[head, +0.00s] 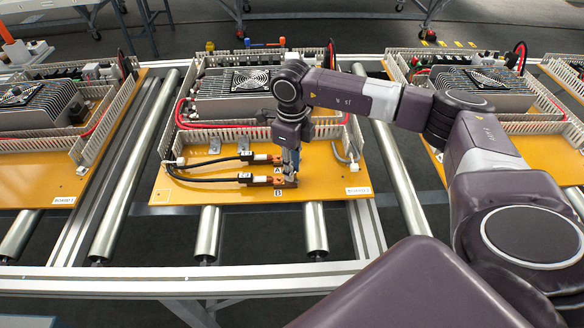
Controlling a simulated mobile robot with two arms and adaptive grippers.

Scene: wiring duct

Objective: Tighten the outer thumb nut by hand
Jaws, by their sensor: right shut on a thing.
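My right gripper (291,168) points down at the right end of two terminals on the middle orange board (225,190). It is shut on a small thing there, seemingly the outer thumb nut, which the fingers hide. Two black cables run from the left to the terminals. The upper cable's lug (262,158) lies by label A (277,169), and the lower cable's lug (260,180) by label B (278,192). The fingertips are close to the B end. My left gripper is not in view.
The board sits on a conveyor with metal rollers (316,225). Slotted wiring ducts (225,133), a finned unit with a fan (250,80) and red cables stand behind the terminals. Similar boards lie at left (60,180) and right. The board's front strip is clear.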

